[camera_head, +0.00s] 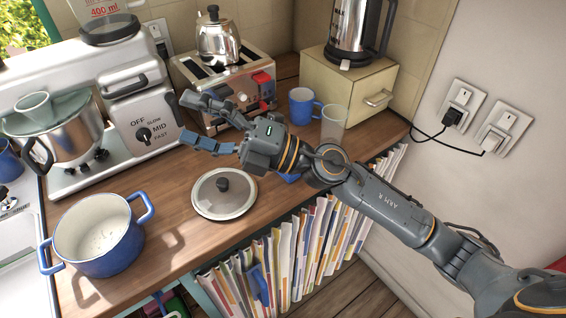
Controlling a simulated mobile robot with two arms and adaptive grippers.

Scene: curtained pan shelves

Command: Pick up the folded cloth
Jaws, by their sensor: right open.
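My right gripper (186,118) reaches in from the right above the wooden counter. Its jaws are open and point left, with nothing between them, in front of the toaster and mixer. I cannot clearly make out a folded cloth. A small blue patch (289,178) shows on the counter beneath my right arm, mostly hidden; I cannot tell what it is. My left gripper is not in view.
A glass lid (224,194) lies on the counter (170,232), with a blue pot (98,234) at left. The toaster (228,84), mixer (150,130), blue mug (303,105) and glass (334,124) stand behind.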

